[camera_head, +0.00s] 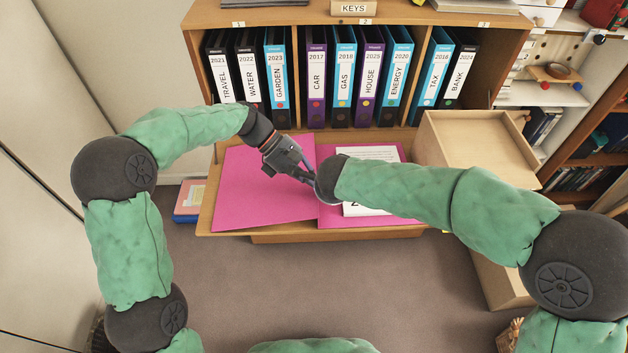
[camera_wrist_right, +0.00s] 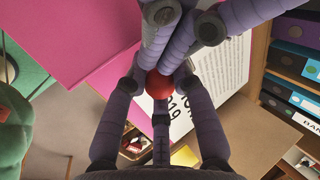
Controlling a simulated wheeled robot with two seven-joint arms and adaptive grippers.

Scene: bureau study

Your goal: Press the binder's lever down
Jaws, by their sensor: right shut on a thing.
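The open pink binder (camera_head: 262,190) lies on the wooden pull-out board, with white printed sheets (camera_head: 366,153) on its right half. In the right wrist view its pink cover (camera_wrist_right: 75,35) and a sheet (camera_wrist_right: 222,70) also show. My left gripper (camera_head: 307,177) is over the binder's middle, close beside my right wrist; whether its fingers are open is unclear. In the right wrist view a round red knob (camera_wrist_right: 160,85) sits between the fingers of my right gripper (camera_wrist_right: 160,60), which is shut on it. In the head view my right wrist hides these fingers and the lever.
A shelf holds several labelled binders (camera_head: 317,85) behind the board. An open wooden box (camera_head: 475,150) stands right of the pink binder. The board's front edge (camera_head: 240,234) faces open floor. Both arms crowd the space above the binder's middle.

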